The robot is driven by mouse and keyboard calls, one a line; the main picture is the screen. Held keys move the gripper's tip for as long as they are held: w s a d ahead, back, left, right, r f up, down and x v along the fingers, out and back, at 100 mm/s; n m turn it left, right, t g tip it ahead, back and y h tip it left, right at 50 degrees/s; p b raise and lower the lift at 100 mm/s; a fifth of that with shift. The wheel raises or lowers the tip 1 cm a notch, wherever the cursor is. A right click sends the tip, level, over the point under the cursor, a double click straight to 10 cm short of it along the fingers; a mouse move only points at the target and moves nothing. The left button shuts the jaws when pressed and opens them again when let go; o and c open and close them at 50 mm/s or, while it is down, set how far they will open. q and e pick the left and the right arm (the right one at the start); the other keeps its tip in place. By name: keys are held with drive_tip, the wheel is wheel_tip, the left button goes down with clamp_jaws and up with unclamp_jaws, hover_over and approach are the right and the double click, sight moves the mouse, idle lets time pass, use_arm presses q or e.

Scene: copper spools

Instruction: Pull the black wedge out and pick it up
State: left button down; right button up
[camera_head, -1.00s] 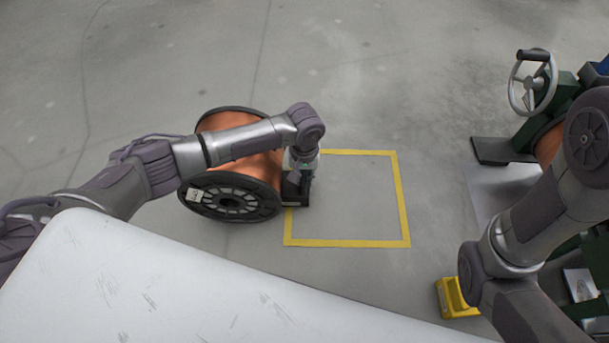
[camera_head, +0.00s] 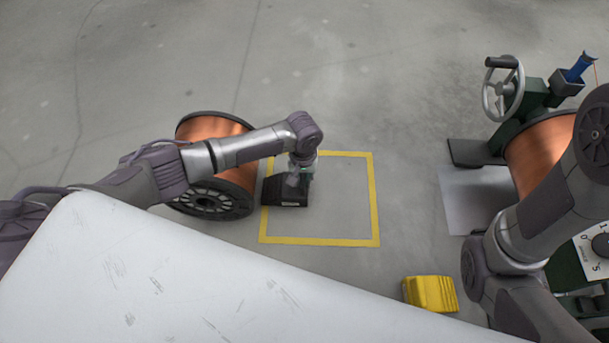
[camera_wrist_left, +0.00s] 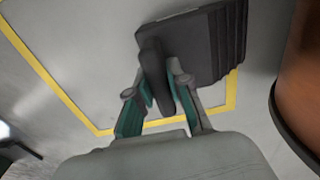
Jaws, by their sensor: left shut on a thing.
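The black wedge (camera_head: 287,190) is just right of the copper spool (camera_head: 214,197) in the head view, over the left edge of the yellow floor square (camera_head: 375,200). A gap shows between wedge and spool. My left gripper (camera_head: 302,178) is shut on the wedge's handle. In the left wrist view the fingers (camera_wrist_left: 163,88) close around the handle of the stepped wedge (camera_wrist_left: 205,45). Whether the wedge touches the floor I cannot tell. The spool's rim shows at the right of that view (camera_wrist_left: 300,85). My right gripper is out of view; only its arm shows.
A yellow block (camera_head: 430,294) lies on the floor at lower right. A green machine with a handwheel (camera_head: 503,88) and another copper spool (camera_head: 540,155) stands at the right. The floor inside the yellow square is clear right of the wedge.

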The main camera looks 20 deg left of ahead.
use_arm(q)
drive_tip(key=shift+d, duration=0.15)
drive_tip(key=c, duration=1)
unclamp_jaws()
drive_tip(key=shift+r, duration=0.1)
wheel_tip(320, 180, up, 12)
